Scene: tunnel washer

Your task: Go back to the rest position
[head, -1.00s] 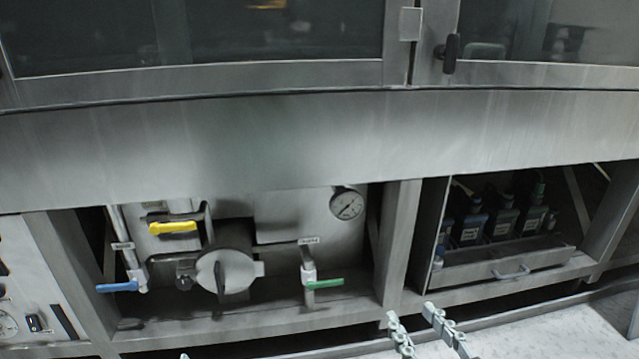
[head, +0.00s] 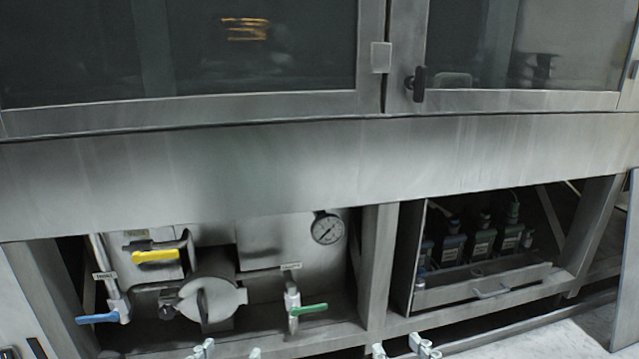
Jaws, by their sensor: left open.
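My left gripper (head: 229,352) shows only as two pale fingertips at the bottom edge, below the round silver cover. The fingertips stand apart with nothing between them. My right gripper (head: 402,349) also shows only its fingertips at the bottom edge, below the post between the two bays. They are apart and nothing shows between them. The rest of both grippers and both arms is out of view.
The washer's lower bay holds a yellow-handled valve (head: 156,256), a blue lever (head: 98,318), a green lever (head: 308,308), a round cover (head: 208,300) and a gauge (head: 326,228). A drawer (head: 483,287) with several bottles is at right. Pale floor (head: 560,342) shows at bottom right.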

